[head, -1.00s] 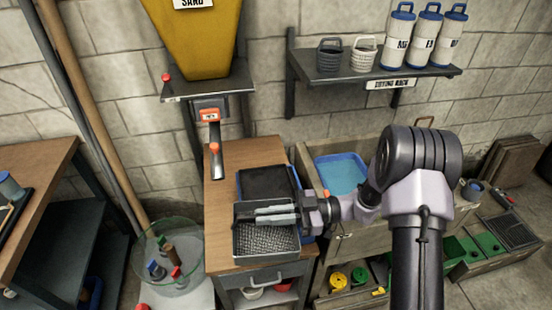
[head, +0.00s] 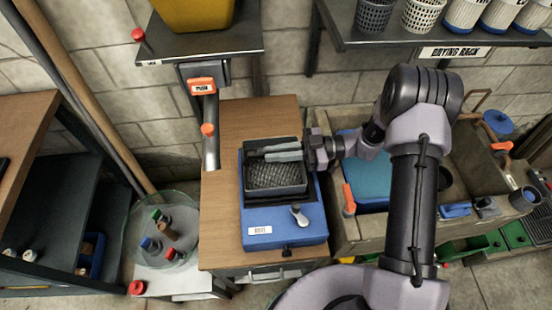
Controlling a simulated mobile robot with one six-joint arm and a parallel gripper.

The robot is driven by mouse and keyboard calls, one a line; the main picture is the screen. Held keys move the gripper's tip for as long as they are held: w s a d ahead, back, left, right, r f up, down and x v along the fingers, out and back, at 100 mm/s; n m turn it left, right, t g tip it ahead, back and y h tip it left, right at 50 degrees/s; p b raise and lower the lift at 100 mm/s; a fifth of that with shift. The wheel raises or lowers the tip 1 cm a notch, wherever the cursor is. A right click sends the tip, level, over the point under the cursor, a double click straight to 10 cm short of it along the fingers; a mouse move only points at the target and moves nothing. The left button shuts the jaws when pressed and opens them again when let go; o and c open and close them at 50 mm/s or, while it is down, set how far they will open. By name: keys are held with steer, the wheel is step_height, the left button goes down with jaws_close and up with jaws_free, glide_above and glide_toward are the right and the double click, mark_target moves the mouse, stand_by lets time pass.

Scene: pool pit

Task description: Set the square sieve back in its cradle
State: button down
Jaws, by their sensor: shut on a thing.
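The square sieve (head: 276,178) is a dark box with a mesh floor. My gripper (head: 268,153) reaches in from the right and is shut on the sieve at its back part. The sieve is over the dark recess of a blue unit (head: 285,235), which looks like its cradle, on the wooden bench. Dark recess shows along the sieve's right side. I cannot tell whether the sieve rests in the recess or hangs just above it. The sieve hides most of the recess.
A lever with orange parts (head: 210,130) hangs from the dispenser shelf (head: 205,40) behind the bench, left of the sieve. A trough with blue water (head: 370,180) is at right. Bare wood (head: 222,200) lies at left.

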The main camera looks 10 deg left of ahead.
steer(key=shift+f, duration=0.85)
steer(key=shift+r, duration=0.2)
steer(key=shift+f, duration=0.1)
steer(key=c, duration=1.9)
jaws_free()
steer(key=shift+f, duration=0.1)
steer(key=o, duration=0.4)
